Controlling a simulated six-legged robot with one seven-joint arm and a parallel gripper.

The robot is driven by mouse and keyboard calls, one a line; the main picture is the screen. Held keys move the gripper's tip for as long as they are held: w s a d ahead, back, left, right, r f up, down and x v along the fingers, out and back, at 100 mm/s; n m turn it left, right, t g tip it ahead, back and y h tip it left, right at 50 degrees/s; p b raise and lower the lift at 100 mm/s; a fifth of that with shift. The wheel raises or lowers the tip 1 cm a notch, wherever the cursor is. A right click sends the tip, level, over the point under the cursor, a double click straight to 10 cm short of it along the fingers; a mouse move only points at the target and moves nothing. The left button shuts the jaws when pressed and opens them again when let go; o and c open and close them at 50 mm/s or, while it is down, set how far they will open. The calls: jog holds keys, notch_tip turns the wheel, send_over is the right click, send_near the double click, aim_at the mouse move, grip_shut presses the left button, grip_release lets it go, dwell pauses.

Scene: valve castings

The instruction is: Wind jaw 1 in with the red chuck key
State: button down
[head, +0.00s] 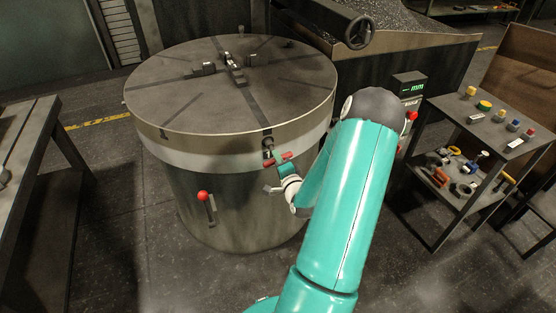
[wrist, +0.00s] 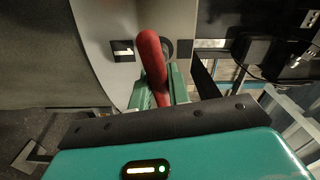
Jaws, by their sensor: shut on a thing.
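The red chuck key (head: 278,160) is at the front rim of the big round chuck (head: 200,105). My gripper (head: 284,172) is shut on its red handle, which also shows between my fingers (wrist: 160,92) in the wrist view as a thick red bar (wrist: 152,62). Behind the bar are a round dark socket (wrist: 168,48) and a small dark plate (wrist: 122,51) on the pale rim. The key's tip is hidden, so I cannot tell if it is seated. Several dark stepped jaws (head: 203,69) stand near the middle of the chuck top; I cannot tell which is jaw 1.
A red-knobbed lever (head: 203,196) stands out from the chuck's base, left of my gripper. A green readout box (head: 409,85) and a shelf stand (head: 478,125) with coloured parts are to the right. A bench (head: 28,130) stands at the left. Floor is clear in between.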

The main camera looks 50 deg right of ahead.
jog(key=c, duration=1.3)
grip_release()
jog(key=shift+o, duration=0.2)
jog(key=v, duration=0.9)
